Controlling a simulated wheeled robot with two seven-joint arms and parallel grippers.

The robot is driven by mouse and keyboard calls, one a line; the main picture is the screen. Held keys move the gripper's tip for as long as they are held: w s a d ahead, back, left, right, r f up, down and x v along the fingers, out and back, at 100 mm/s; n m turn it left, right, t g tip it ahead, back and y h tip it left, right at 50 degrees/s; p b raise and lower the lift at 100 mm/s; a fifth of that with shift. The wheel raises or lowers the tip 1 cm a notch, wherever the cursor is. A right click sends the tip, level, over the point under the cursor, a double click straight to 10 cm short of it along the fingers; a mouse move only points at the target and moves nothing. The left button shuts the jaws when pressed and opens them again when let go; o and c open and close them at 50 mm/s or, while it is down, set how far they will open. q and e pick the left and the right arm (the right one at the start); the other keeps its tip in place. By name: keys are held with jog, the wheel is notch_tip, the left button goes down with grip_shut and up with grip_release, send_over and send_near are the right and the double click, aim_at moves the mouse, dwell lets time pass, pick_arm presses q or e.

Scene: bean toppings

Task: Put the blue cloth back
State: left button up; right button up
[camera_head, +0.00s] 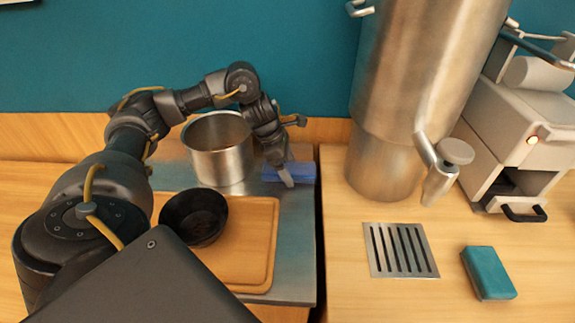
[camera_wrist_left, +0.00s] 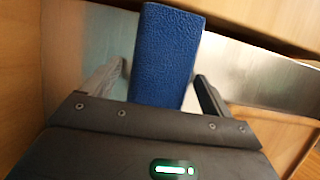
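The blue cloth (camera_head: 302,172) lies on the metal surface at its back right corner, to the right of the steel pot. In the left wrist view the blue cloth (camera_wrist_left: 168,50) is a textured blue slab reaching in between my two fingers. My left gripper (camera_head: 287,180) is down at the cloth and hides part of it. In the left wrist view my left gripper (camera_wrist_left: 163,85) has its fingers spread, one on each side of the cloth, with gaps showing. My right gripper is in neither view.
A steel pot (camera_head: 222,160) stands close left of my gripper. A black bowl (camera_head: 190,218) sits on a wooden board (camera_head: 262,235). A tall steel urn (camera_head: 385,150), a drain grate (camera_head: 400,250), a teal sponge (camera_head: 488,272) and a white machine (camera_head: 525,125) stand to the right.

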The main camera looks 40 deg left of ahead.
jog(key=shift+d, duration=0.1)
pick_arm(q)
jog(key=shift+r, duration=0.15)
jog(key=p+v, duration=0.1)
jog(key=v, duration=0.6)
jog(key=shift+w+r+p, duration=0.1)
jog(key=shift+r+p, duration=0.15)
jog(key=shift+p, duration=0.1)
jog(key=p+v, duration=0.1)
jog(key=v, duration=0.3)
jog(key=shift+a+r+p, duration=0.15)
jog(key=shift+r+p, duration=0.1)
jog(key=shift+p, duration=0.05)
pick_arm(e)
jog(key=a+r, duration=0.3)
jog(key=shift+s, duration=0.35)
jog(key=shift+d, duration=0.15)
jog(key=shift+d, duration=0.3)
